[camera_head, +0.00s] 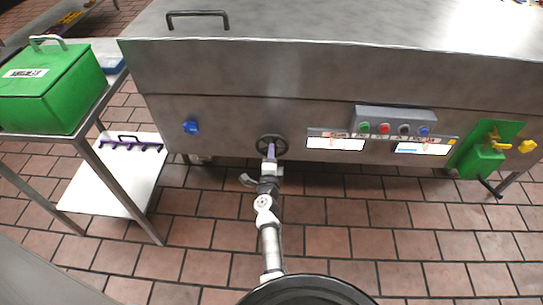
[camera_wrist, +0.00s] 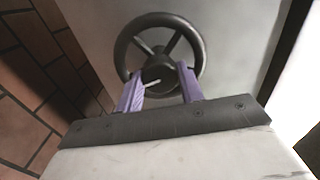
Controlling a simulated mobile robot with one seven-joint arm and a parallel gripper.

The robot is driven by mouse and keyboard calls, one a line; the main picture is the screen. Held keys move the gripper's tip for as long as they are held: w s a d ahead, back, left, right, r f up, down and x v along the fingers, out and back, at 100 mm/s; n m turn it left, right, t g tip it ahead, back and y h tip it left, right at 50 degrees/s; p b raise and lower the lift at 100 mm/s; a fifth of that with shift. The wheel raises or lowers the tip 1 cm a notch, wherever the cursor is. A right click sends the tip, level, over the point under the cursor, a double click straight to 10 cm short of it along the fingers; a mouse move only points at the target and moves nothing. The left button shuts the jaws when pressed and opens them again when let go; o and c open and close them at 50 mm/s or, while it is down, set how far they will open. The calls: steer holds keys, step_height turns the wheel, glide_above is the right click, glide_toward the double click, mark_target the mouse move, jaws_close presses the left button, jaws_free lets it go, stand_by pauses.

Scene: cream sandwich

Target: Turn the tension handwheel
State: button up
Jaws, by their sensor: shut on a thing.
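The tension handwheel (camera_head: 282,144) is a dark, round, spoked wheel on the front face of the steel machine, near its lower edge. In the wrist view the handwheel (camera_wrist: 126,40) fills the upper middle, with its rim, spokes and hub in sight. My gripper (camera_head: 271,152) is right at the wheel. In the wrist view its two purple fingers (camera_wrist: 160,88) reach up to the lower part of the wheel, one on each side of the hub. They are shut on the wheel with a gap between them; the exact contact points are partly hidden.
A blue knob (camera_head: 191,127) is to the left on the machine. A control box (camera_head: 394,121) with coloured buttons and lit panels is to the right. A green box with yellow valves (camera_head: 481,162) is at the far right. A cart (camera_head: 120,184) with a green case (camera_head: 48,88) stands left.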

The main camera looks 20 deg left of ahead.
steer(key=shift+r+m, duration=0.1)
steer(key=shift+m, duration=1.1)
steer(key=o, duration=1)
